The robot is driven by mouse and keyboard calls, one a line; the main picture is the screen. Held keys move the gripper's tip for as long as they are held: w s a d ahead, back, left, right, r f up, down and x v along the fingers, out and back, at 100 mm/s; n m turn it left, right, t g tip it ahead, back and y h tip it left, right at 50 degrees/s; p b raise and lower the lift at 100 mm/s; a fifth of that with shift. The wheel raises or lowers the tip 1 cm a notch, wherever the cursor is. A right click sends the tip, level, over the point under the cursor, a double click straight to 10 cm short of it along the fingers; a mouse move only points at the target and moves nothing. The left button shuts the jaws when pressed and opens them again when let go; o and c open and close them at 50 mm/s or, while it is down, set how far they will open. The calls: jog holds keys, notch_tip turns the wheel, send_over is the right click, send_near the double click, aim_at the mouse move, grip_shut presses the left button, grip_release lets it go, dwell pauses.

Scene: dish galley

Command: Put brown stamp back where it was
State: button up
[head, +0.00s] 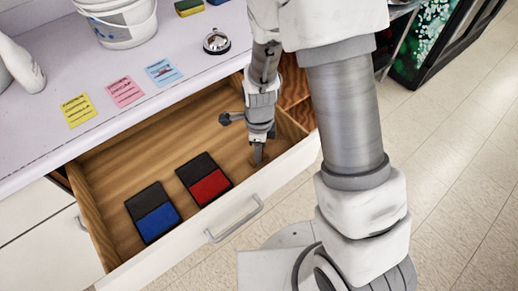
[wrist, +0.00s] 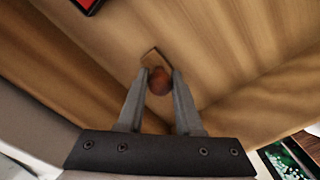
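The brown stamp (wrist: 159,82) has a round brown knob and a small wooden base, and in the wrist view it sits between my fingertips. My gripper (wrist: 160,78) has a finger on each side of the knob, and the knob fills the gap between them. In the head view my gripper (head: 258,153) reaches down into the right part of the open drawer (head: 130,165). The stamp is low there, mostly hidden by the fingers. I cannot tell whether its base touches the drawer floor.
A blue-and-black ink pad (head: 154,222) and a red-and-black ink pad (head: 210,187) lie in the drawer. Yellow (head: 78,110), pink (head: 124,91) and blue (head: 164,72) notes, a bell (head: 216,42) and a white bucket (head: 122,25) are on the counter.

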jog(key=o, duration=0.4)
jog(key=s+d+r+n+t+p, duration=0.1)
jog(key=d+r+n, duration=0.15)
jog(key=r, duration=0.65)
jog(key=s+d+r+n+t+y+p, duration=0.1)
jog(key=r+n, duration=0.3)
jog(key=r, duration=0.4)
jog(key=s+d+r+n+t+p, duration=0.1)
jog(key=s+d+r+n, duration=0.15)
jog(key=r, duration=0.65)
jog(key=s+d+r+n+t+h, duration=0.1)
jog(key=s+d+r+n+t, duration=0.1)
jog(key=s+d+r+n, duration=0.2)
jog(key=s+r+n, duration=0.3)
jog(key=s+n, duration=0.1)
jog(key=n, duration=0.3)
jog(key=shift+d+r+t, duration=0.3)
jog(key=shift+r, duration=0.05)
jog(key=shift+s, duration=0.1)
